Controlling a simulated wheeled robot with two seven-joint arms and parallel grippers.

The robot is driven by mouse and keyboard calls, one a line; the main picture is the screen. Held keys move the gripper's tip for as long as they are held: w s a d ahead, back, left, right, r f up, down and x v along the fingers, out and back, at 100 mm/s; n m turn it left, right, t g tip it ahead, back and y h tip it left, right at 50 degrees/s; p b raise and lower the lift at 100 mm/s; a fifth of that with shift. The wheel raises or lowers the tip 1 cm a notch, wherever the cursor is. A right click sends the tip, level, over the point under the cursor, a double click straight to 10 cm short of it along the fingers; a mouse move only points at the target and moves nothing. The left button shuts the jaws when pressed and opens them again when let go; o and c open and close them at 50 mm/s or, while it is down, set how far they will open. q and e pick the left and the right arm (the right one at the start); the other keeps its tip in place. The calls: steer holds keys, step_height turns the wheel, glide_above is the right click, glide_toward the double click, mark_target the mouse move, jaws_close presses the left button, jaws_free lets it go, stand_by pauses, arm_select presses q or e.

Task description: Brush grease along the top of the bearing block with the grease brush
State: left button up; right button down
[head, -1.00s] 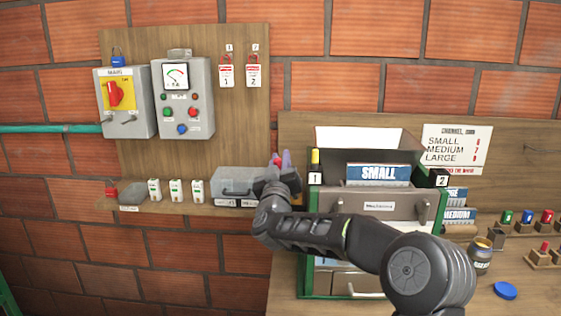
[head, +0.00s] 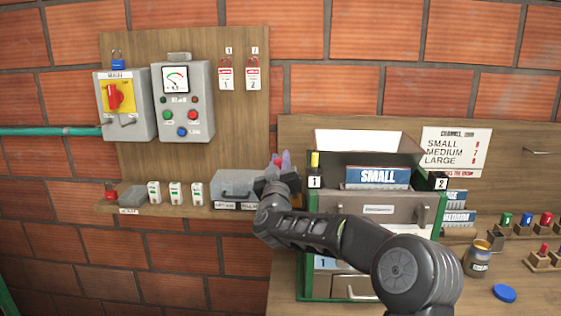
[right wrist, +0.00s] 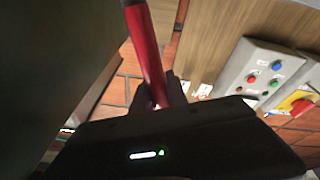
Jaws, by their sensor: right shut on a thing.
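My right gripper (head: 279,163) is at the left side of the green-framed drawer cabinet, above the right end of the wall shelf. It is shut on a red handle, seen in the right wrist view (right wrist: 146,50), which I take to be the grease brush. The bristle end is not visible. An open tin (head: 478,260) with a yellowish rim, perhaps the grease, stands on the bench at right. A blue lid (head: 504,293) lies near it. I cannot make out the bearing block in either view. My left gripper is not in view.
The cabinet (head: 310,240) with its raised box stands just right of my gripper. A grey case (head: 235,184) sits on the shelf to the left. Control boxes (head: 184,102) and red tags hang on the board above. Small coloured pieces (head: 526,218) stand at far right.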

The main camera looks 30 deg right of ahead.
steer(key=shift+w+d+p, duration=0.3)
steer(key=shift+w+d, duration=0.3)
steer(key=shift+w, duration=0.25)
steer(key=shift+s, duration=0.1)
steer(key=shift+s+a+b, duration=0.55)
steer(key=shift+s+a, duration=0.1)
steer(key=shift+s, duration=0.2)
steer(key=shift+s+a+f+b, duration=0.1)
steer(key=shift+s+a+b, duration=0.35)
steer(key=shift+s, duration=0.1)
steer(key=shift+s+a, duration=0.15)
steer(key=shift+s, duration=0.05)
steer(key=shift+s+a, duration=0.1)
